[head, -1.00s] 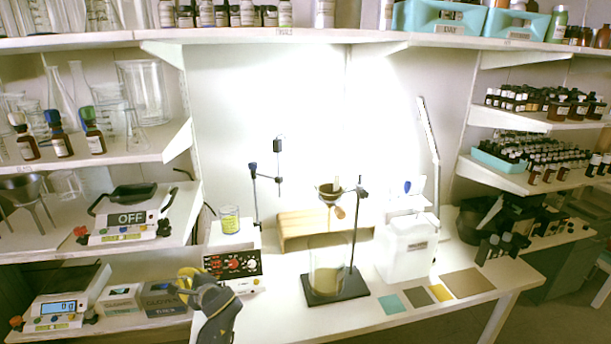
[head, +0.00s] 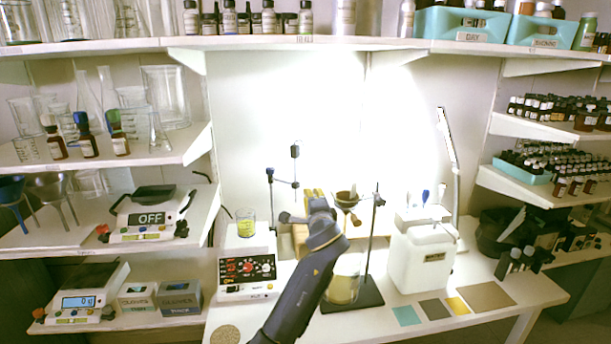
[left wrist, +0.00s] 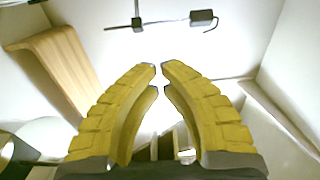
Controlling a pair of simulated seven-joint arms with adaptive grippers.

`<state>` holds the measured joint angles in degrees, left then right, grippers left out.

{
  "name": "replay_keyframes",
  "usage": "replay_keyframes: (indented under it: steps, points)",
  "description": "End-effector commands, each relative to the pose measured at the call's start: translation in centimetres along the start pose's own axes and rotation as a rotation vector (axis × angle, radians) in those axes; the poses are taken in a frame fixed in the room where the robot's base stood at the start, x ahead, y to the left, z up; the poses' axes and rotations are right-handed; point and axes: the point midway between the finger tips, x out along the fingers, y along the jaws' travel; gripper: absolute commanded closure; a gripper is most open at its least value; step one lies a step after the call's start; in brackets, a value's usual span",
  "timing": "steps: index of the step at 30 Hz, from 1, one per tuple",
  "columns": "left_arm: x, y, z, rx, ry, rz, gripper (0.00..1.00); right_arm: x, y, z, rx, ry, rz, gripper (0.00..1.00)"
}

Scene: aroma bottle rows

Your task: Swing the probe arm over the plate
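The probe arm is a thin dark rod with a blue knob (head: 270,171). It reaches right from an upright post behind the hot plate (head: 248,268), and a probe with a black block (head: 295,151) stands at its end, right of the plate. In the left wrist view the probe arm's rod and dark block (left wrist: 203,18) cross the top, beyond the fingertips. My left gripper (head: 313,196) is just right of and below the probe, apart from it. Its yellow fingers (left wrist: 159,68) nearly meet at the tips, with nothing between them. My right gripper is out of view.
A beaker with yellow liquid (head: 246,222) stands on the hot plate. A wooden stand (left wrist: 58,65) is close to my left gripper. A ring stand (head: 375,225) with funnel and a larger beaker (head: 346,280) stands to the right, near my forearm. A white box (head: 424,255) stands farther right.

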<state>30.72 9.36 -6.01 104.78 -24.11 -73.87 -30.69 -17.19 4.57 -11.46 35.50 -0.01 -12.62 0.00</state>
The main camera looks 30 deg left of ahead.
Motion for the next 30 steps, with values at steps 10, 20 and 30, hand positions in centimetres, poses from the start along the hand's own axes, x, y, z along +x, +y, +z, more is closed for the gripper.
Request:
replay_keyframes:
  steps: [10,20,30]
  points:
    - [6.5,-0.1,0.1,0.002,-0.003,-0.001,1.00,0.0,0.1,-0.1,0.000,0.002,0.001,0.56]
    - [12.3,0.0,0.1,0.001,-0.003,0.001,1.00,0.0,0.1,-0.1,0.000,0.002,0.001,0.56]
    - [16.1,0.0,0.0,0.001,-0.002,0.000,1.00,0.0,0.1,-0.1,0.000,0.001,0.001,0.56]
